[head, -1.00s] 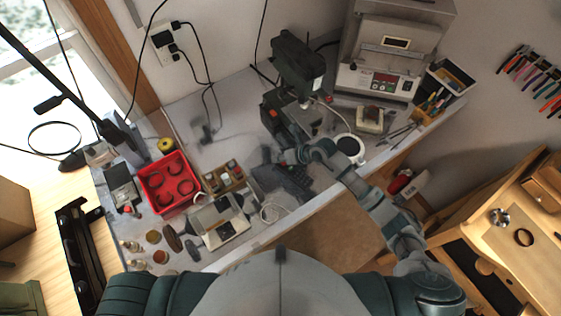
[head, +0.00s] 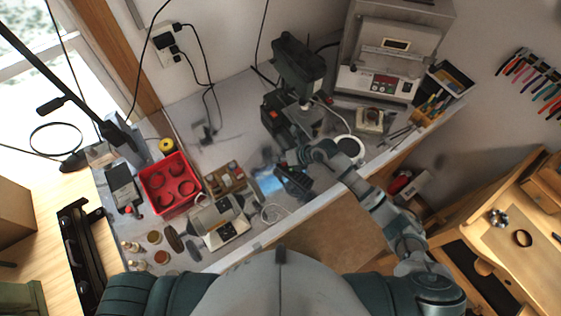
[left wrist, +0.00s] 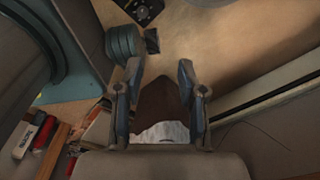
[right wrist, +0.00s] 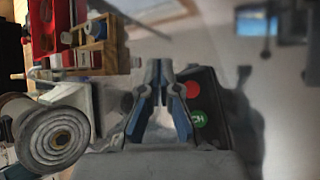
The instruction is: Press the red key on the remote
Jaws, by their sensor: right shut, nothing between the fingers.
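The remote (right wrist: 208,108) is a dark slab with a red key (right wrist: 192,89) and a green key (right wrist: 200,119) in the right wrist view. In the head view the remote (head: 295,182) lies on the workbench just below my right gripper (head: 288,160). In the right wrist view my right gripper (right wrist: 160,70) is shut and empty, its fingertips left of the red key and apart from it in the picture. The height between them is hard to tell. My left gripper (left wrist: 160,72) is open and empty over the floor, and out of sight in the head view.
A bright blue patch (head: 268,181) shows on the bench left of the remote. A red tray (head: 171,200), a wooden box (head: 226,179) and a white device (head: 222,224) stand to the left. A drill-press-like machine (head: 299,62) stands behind the gripper.

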